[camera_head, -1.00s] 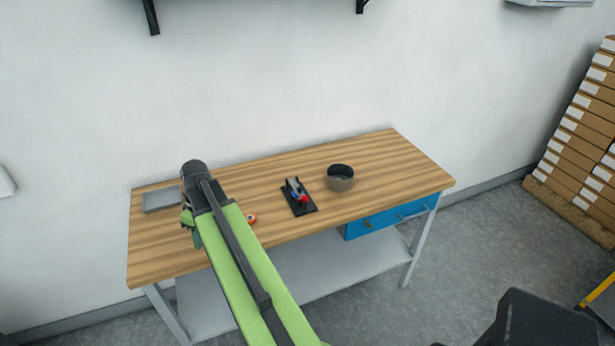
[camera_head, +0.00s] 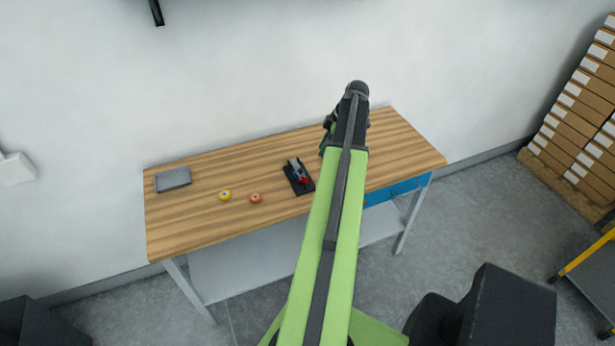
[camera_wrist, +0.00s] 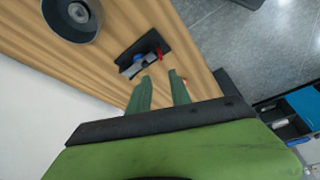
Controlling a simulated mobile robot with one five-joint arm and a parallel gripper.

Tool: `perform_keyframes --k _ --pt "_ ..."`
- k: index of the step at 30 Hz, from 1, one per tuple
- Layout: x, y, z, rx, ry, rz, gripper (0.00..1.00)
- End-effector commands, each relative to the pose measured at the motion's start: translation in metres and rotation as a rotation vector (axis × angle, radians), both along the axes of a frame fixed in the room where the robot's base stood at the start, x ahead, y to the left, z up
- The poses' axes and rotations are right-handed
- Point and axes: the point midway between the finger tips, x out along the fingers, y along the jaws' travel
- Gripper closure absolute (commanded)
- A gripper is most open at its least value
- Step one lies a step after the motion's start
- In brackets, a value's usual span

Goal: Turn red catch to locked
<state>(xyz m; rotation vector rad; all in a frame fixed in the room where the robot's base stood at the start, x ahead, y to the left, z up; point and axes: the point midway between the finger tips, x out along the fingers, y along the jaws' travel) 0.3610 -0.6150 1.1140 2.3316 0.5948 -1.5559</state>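The small device with a black base (camera_head: 297,187) lies on the wooden bench, left of my arm. Its grey body carries a red catch (camera_head: 304,180) at the near end and a blue part (camera_head: 296,175). In the wrist view the red catch (camera_wrist: 159,53) and blue part (camera_wrist: 138,58) show just beyond my fingertips. My gripper (camera_wrist: 160,75) is open, its two green fingers apart with nothing between them. In the head view my gripper (camera_head: 327,138) is partly hidden by the arm, above the bench right of the device. I cannot tell the catch's exact setting.
A yellow roll (camera_head: 225,196) and an orange roll (camera_head: 255,198) lie left of the device. A grey tray (camera_head: 173,179) is at the bench's left end. A dark round bowl (camera_wrist: 72,18) shows in the wrist view. A blue drawer (camera_head: 400,188) hangs under the right side.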

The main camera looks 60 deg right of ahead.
Motion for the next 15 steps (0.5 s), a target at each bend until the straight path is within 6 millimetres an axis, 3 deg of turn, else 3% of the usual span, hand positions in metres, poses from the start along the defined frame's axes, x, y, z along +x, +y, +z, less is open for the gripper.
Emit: perform_keyframes --k 1,15 --pt "0.003 0.002 -0.017 0.000 0.000 0.001 0.75" --pt "0.037 0.020 -0.113 0.000 0.000 0.001 0.75"
